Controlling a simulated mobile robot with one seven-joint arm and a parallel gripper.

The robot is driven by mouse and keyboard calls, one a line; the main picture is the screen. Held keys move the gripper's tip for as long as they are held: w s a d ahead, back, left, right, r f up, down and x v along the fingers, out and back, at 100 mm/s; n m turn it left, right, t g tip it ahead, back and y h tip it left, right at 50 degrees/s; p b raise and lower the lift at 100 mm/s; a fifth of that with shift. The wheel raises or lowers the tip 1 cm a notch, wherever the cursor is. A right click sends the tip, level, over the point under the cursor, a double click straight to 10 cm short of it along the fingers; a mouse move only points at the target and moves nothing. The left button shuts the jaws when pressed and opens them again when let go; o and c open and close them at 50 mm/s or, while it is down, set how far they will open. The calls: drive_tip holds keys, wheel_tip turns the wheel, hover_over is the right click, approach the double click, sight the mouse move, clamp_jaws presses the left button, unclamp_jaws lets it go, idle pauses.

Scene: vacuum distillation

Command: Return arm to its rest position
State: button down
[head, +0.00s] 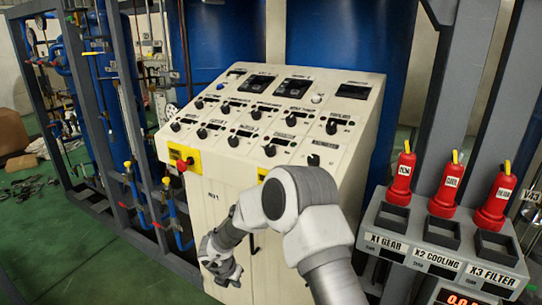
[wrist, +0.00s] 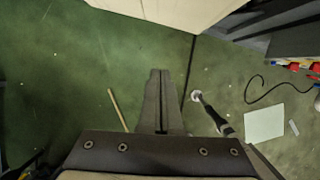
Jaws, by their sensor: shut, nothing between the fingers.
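My gripper shows in the wrist view with its two dark fingers (wrist: 160,74) pressed together and nothing between them. It points down over the green floor (wrist: 60,85). In the head view my grey and white arm rises from the bottom, bends at the elbow and reaches left and down. Its wrist end is in front of the white lower front of the control console (head: 213,189); the fingers cannot be made out there.
The console's sloping panel has several black knobs. Red plugs (head: 448,190) stand at a labelled socket box (head: 440,248) on the right. A pipe frame (head: 130,130) stands left. A tool (wrist: 212,112), a thin stick (wrist: 118,109) and a white sheet (wrist: 264,123) lie on the floor.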

drive_tip(key=w+d+r+n+t+y, duration=0.1)
drive_tip(key=w+r+n+t+y, duration=0.3)
drive_tip(key=r, duration=0.6)
drive_tip(key=w+r+n+t, duration=0.1)
drive_tip(key=r+n, duration=0.6)
drive_tip(key=r, duration=0.3)
drive_tip(key=s+d+r+n+y, duration=0.25)
drive_tip(key=s+r+n, duration=0.25)
drive_tip(key=r+n, duration=0.6)
drive_tip(key=s+d+r+n+g, duration=0.1)
drive_tip(key=s+d+r+n, duration=0.3)
drive_tip(key=s, duration=0.3)
drive_tip(key=s+d+r+n, duration=0.2)
drive_tip(key=s+d+n, duration=0.3)
drive_tip(key=s+n, duration=0.15)
drive_tip(key=s+d+f+n+g+h, duration=0.1)
drive_tip(key=s+d+n+h, duration=0.1)
drive_tip(key=s+d+n, duration=0.2)
drive_tip(key=s+d+f+n+g+h, duration=0.1)
drive_tip(key=s+d+n+h, duration=0.2)
drive_tip(key=s+d, duration=0.5)
drive_tip(key=s, duration=0.4)
drive_tip(key=shift+s+f+n, duration=0.3)
drive_tip(key=shift+n, duration=0.05)
